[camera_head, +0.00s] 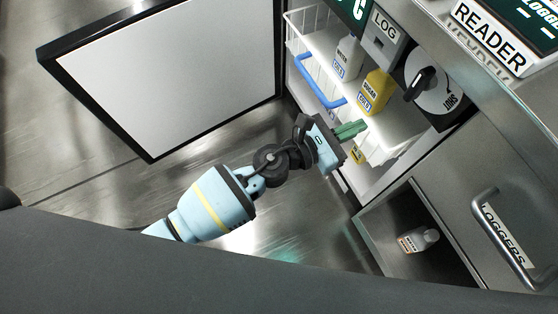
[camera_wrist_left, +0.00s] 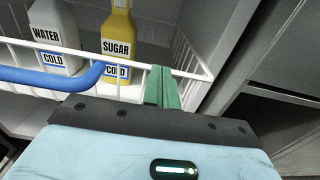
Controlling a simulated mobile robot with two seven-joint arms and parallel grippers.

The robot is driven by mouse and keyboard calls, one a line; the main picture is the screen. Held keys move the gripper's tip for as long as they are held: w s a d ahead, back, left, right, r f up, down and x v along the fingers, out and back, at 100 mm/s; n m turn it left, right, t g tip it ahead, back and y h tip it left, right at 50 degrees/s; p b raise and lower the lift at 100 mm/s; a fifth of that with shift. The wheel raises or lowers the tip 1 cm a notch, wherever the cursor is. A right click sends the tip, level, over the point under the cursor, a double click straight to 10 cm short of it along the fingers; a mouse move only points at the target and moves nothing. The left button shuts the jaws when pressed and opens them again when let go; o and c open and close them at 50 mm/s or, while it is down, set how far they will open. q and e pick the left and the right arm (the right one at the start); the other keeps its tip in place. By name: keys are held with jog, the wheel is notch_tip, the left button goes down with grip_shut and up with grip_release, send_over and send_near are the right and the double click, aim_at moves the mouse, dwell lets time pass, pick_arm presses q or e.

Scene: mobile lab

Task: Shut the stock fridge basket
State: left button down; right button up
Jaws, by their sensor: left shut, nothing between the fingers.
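The stock fridge basket (camera_head: 299,29) is a white wire basket inside the open, lit fridge, with a blue handle (camera_head: 320,86) along its front. In the left wrist view, its white rim (camera_wrist_left: 200,72) and the blue handle (camera_wrist_left: 55,79) show close up. It holds a white WATER bottle (camera_head: 347,57) and a yellow SUGAR bottle (camera_head: 375,92). My left gripper (camera_head: 352,130) has its green fingers shut and empty, near the basket's front right corner. In the left wrist view the fingers (camera_wrist_left: 162,88) overlap the front rim; I cannot tell if they touch it. My right gripper is not in view.
The fridge door (camera_head: 180,70) stands wide open to the left. Below the fridge is an open compartment with a small bottle (camera_head: 418,240). A LOGGERS drawer handle (camera_head: 500,240) juts out at right. A dial (camera_head: 425,85) sits beside the fridge opening. Metal floor lies clear below the door.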

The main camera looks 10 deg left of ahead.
pick_arm(q)
jog(key=b+x, duration=0.3)
jog(key=x, duration=0.7)
jog(key=shift+f, duration=0.1)
jog(key=shift+b+x, duration=0.45)
jog(key=shift+x, duration=0.45)
jog(key=shift+r, duration=0.25)
jog(key=shift+w+r, duration=0.1)
